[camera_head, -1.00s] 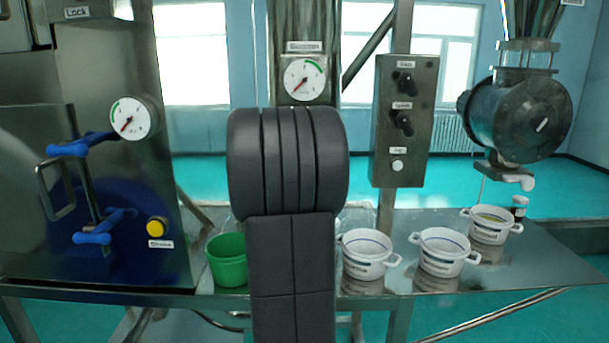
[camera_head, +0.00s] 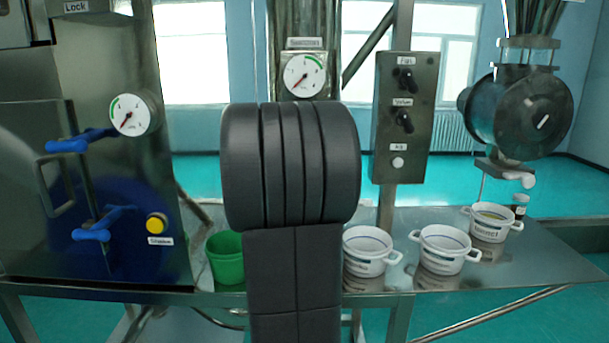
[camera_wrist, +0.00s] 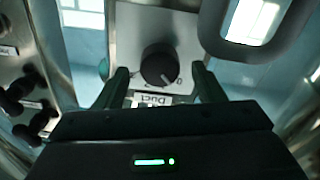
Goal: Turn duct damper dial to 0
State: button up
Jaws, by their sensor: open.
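The duct damper dial is a round black knob (camera_wrist: 159,64) on a pale metal plate (camera_wrist: 127,32), with a label reading "Duct" (camera_wrist: 152,99) upside down below it in the wrist view. A pale mark shows on the knob's lower right rim, close to a printed 0-like character on the plate. My gripper (camera_wrist: 161,72) is open, its two dark fingers on either side of the knob and apart from it. Whether the fingertips reach level with the knob is unclear. In the head view my arm hides both dial and gripper.
A control box (camera_head: 400,135) with black switches stands right of my arm; it also shows in the wrist view (camera_wrist: 30,100). A grey curved handle (camera_wrist: 255,45) is near the right finger. A green cup (camera_head: 226,262) and several white pots stand on the table (camera_head: 545,262).

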jog(key=s+b, duration=0.1)
jog(key=s, duration=1)
jog(key=w+p, duration=0.2)
jog(key=w, duration=1.2)
jog(key=shift+s, duration=0.2)
